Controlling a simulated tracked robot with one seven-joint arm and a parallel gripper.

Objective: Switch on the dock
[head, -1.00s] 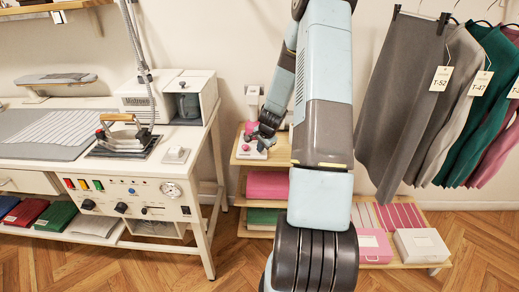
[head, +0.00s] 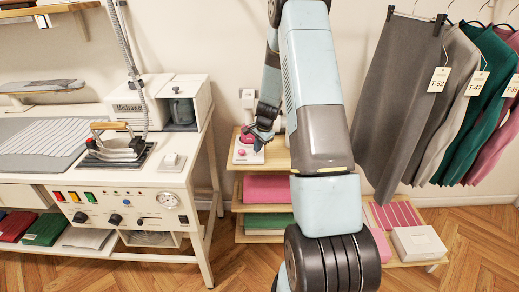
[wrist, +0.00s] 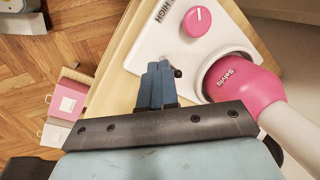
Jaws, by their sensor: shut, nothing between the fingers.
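The dock is a white unit (wrist: 188,47) with a pink round knob (wrist: 197,21) and a label reading "HIGH". In the head view it sits on top of a small wooden shelf unit (head: 276,157), partly hidden by my arm. A pink and white handheld tool (wrist: 250,82) stands in a round holder on the dock. My gripper (wrist: 157,66) is shut and empty, with its blue fingertips over the dock's white face. The fingertips are beside a small dark toggle (wrist: 178,73); I cannot tell if they touch it. In the head view my gripper (head: 261,134) is at the dock.
An ironing station (head: 125,180) with an iron (head: 118,146) stands to the left. Hanging garments (head: 440,110) are to the right. Pink and white boxes (head: 418,244) lie low on the shelf. The wooden floor (head: 480,250) is clear at front right.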

